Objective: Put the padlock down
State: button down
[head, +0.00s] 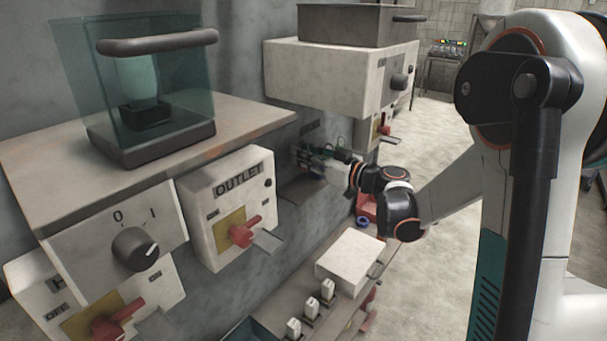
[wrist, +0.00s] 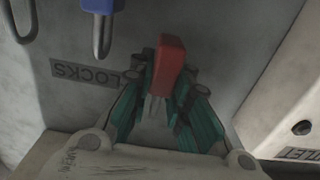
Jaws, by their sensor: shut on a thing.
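A red padlock (wrist: 170,63) is between the green-padded fingers of my gripper (wrist: 168,108) in the wrist view. My gripper is shut on it. A grey metal part, which looks like its shackle, shows between the fingers. The padlock is in front of a grey surface with a LOCKS label (wrist: 85,72), which appears upside down. I cannot tell whether the padlock touches that surface. In the head view my gripper (head: 312,161) is close to the wall, and the padlock cannot be made out there.
A blue padlock (wrist: 101,7) with a grey shackle is beside the label. A white OUTLET box (head: 228,205) with a red handle is on the wall, left of my gripper. A low bench (head: 337,312) holds a white box (head: 349,262) and several small white blocks.

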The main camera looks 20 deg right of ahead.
jog(key=shift+d+f, duration=0.15)
jog(key=shift+f, duration=0.6)
jog(key=shift+w+f+b, duration=0.1)
jog(key=shift+f+b, duration=0.45)
jog(key=shift+f, duration=1.35)
jog(key=shift+f, duration=0.2)
jog(key=c, duration=1.5)
grip_release()
jog(key=shift+r, duration=0.1)
jog(key=shift+r, duration=0.15)
jog(key=v, duration=1.1)
jog(key=shift+s+d, duration=0.15)
jog(key=shift+s, duration=0.25)
